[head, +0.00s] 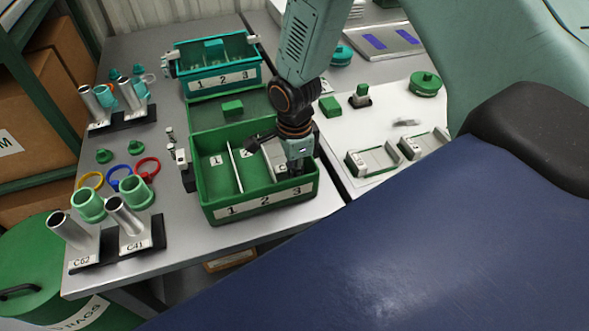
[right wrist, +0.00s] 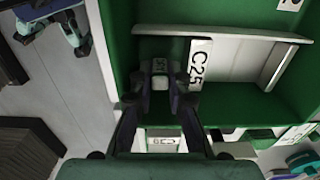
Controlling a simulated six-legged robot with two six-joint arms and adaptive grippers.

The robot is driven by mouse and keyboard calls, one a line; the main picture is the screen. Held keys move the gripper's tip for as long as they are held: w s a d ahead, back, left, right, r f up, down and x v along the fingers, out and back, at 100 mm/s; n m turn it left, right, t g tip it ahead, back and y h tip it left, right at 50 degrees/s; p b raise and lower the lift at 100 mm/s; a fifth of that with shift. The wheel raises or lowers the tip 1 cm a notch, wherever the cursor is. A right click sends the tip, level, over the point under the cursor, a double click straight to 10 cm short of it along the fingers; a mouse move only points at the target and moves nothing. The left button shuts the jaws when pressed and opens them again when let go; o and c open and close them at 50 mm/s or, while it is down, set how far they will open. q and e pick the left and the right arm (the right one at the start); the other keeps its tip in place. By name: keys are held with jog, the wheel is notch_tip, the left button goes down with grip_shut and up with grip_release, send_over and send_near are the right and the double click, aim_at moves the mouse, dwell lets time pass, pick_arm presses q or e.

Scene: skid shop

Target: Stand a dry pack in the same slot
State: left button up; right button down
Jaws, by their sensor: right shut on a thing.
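My right gripper (head: 298,168) points down inside compartment 3 of the green box (head: 265,208), at its front right. A grey part with a white C25 label (right wrist: 201,64) lies in the same compartment, close beside the pack. I cannot tell whether the pack touches the compartment floor. In the head view the arm and gripper hide the pack. My left gripper is not in view.
The green box's lid (head: 232,107) is open behind it. A teal box (head: 215,80) stands at the back. Tube stands, including C41 (head: 135,245), and coloured rings (head: 147,167) are at left. A white mat (head: 395,125) with grey trays (head: 372,160) lies at right.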

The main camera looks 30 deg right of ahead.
jog(key=shift+f, duration=0.5)
jog(key=shift+f, duration=0.15)
dwell(0.5)
jog(key=c, duration=1.2)
grip_release()
jog(key=shift+f, duration=0.1)
jog(key=shift+s, duration=0.1)
jog(key=shift+s, duration=0.1)
jog(key=shift+c, duration=0.8)
jog(key=shift+o, duration=0.5)
jog(key=shift+o, duration=0.2)
